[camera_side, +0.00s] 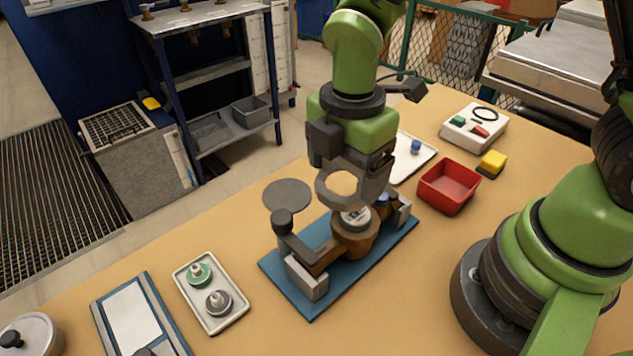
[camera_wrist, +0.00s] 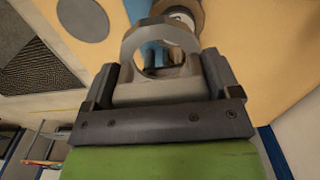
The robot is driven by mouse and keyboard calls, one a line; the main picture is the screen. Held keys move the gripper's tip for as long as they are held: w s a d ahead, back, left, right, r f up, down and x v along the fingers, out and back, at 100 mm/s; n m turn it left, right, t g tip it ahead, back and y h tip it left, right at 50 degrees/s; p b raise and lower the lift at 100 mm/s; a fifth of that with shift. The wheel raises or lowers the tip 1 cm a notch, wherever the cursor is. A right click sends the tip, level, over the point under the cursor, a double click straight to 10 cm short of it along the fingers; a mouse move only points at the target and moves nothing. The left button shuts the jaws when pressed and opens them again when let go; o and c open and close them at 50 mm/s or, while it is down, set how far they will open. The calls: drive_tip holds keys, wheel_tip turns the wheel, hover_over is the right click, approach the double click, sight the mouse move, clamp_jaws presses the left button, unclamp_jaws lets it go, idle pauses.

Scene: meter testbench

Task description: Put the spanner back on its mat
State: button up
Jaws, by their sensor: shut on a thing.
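My gripper (camera_side: 350,165) is shut on the spanner (camera_side: 327,188), a grey tool with a large open ring. In the wrist view, the spanner (camera_wrist: 128,55) sits between the two dark fingers of my gripper (camera_wrist: 160,82), with its ring pointing away. The ring is just above the brown meter body (camera_side: 351,240) on the blue bench base (camera_side: 300,299); whether they touch I cannot tell. A flat round grey mat (camera_side: 287,192) lies on the table, left of the spanner and behind the base. The mat (camera_wrist: 82,18) is bare at the wrist view's upper left.
A dark knobbed clamp post (camera_side: 284,221) stands on the base near the mat. A white tray (camera_side: 237,312) with two fittings lies front left. A red bin (camera_side: 448,187), a yellow block (camera_side: 491,164) and a white control box (camera_side: 474,128) stand right. Table around the mat is clear.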

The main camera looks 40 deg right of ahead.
hover_over(287, 195)
drive_tip(key=f, duration=0.2)
wheel_tip(287, 195, down, 10)
drive_tip(key=shift+r, duration=0.1)
idle(0.4)
drive_tip(key=o, duration=1.1)
drive_tip(key=shift+f, duration=0.2)
wheel_tip(287, 195, up, 12)
drive_tip(key=shift+d+r, duration=0.1)
drive_tip(key=shift+r, duration=0.15)
drive_tip(key=s+d+r+m+t+y, duration=0.1)
drive_tip(key=s+d+r+m+t, duration=0.1)
drive_tip(key=s+r+m, duration=0.45)
drive_tip(key=s+d+r+m+t, duration=0.15)
drive_tip(key=r+m, duration=0.25)
drive_tip(key=r, duration=0.5)
drive_tip(key=s+d+m+t, duration=0.1)
drive_tip(key=s+m, duration=0.3)
drive_tip(key=s, duration=0.1)
drive_tip(key=s+d+r+m+t, duration=0.1)
drive_tip(key=s+m, duration=0.3)
drive_tip(key=s, duration=0.2)
drive_tip(key=s+d+m+t+y, duration=0.1)
drive_tip(key=s+m, duration=0.3)
drive_tip(key=s, duration=0.1)
drive_tip(key=shift+s+d+r+t, duration=0.25)
drive_tip(key=shift+d+r+t, duration=0.1)
